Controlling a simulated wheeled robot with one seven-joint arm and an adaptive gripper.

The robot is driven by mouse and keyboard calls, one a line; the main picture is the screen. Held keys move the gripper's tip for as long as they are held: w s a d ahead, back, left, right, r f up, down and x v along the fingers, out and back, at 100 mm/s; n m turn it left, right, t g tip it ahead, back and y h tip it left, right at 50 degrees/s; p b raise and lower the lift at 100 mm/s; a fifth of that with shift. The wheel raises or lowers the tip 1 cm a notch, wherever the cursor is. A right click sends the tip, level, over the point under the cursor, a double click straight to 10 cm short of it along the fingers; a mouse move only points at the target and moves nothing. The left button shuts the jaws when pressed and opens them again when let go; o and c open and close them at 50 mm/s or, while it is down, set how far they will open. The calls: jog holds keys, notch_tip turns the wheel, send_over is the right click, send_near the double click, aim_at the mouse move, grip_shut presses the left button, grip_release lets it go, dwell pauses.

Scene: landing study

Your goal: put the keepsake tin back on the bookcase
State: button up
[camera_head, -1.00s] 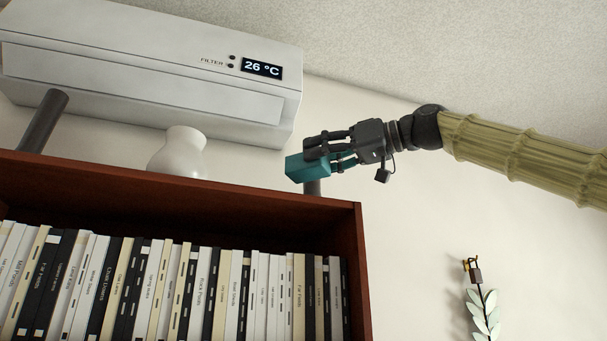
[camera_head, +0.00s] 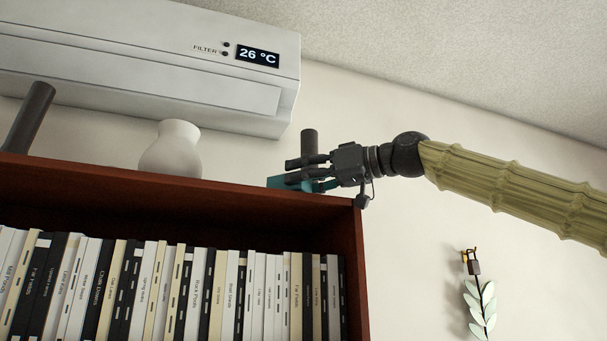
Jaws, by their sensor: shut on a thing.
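The keepsake tin (camera_head: 276,182) is a teal box, seen from below in the head view. My gripper (camera_head: 300,175) is shut on it at the right end of the bookcase top. The tin's lower part is hidden behind the front edge of the bookcase (camera_head: 200,194), so I cannot tell whether it touches the top. The bookcase is reddish-brown wood.
A white vase (camera_head: 171,150) stands on the bookcase top left of the tin. A dark cylinder (camera_head: 309,145) rises behind my gripper, and another dark cylinder (camera_head: 28,117) stands far left. An air conditioner (camera_head: 150,65) hangs above. Books (camera_head: 170,290) fill the shelf below.

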jog(key=shift+f, duration=0.15)
jog(key=shift+a, duration=0.1)
jog(key=shift+f, duration=0.15)
jog(key=shift+f, duration=0.1)
jog(key=o, duration=1.2)
